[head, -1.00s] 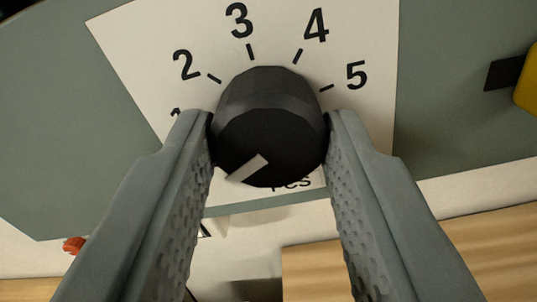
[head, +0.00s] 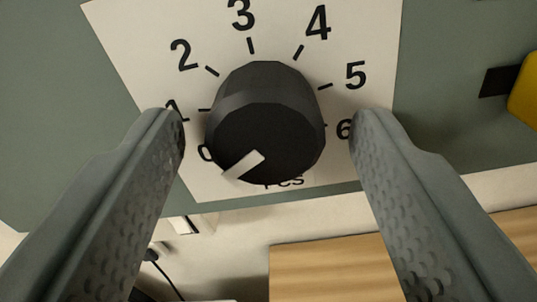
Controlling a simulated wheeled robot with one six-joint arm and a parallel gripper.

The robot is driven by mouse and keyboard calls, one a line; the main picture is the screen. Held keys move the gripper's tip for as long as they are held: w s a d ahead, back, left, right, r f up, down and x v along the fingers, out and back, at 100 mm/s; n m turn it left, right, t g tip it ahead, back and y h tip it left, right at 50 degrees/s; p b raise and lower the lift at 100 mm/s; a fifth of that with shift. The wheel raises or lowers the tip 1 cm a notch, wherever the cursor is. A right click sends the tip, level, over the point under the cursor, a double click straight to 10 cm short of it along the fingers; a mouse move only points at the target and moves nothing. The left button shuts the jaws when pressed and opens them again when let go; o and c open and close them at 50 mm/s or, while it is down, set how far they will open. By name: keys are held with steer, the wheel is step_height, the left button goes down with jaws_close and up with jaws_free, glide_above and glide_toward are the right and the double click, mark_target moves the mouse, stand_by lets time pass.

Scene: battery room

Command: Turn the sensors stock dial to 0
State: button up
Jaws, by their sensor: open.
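The black dial (head: 265,125) stands out from a white scale plate (head: 120,40) marked 0 to 6, with lettering below that is partly hidden by the knob. Its pale pointer mark (head: 243,166) points to the lower left, near the 0, which the knob partly covers. My gripper (head: 268,125) is open, with one finger on each side of the dial and a gap between each finger and the knob. The left finger overlaps the 1 and the right finger is beside the 6.
The plate is on a grey-green panel (head: 440,120). A yellow part (head: 524,95) with a black piece is at the right edge. Below are a pale surface and a wooden board (head: 330,270). A dark cable (head: 165,275) hangs at the lower left.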

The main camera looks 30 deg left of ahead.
steer(key=v, duration=1.7)
steer(key=shift+s, duration=0.15)
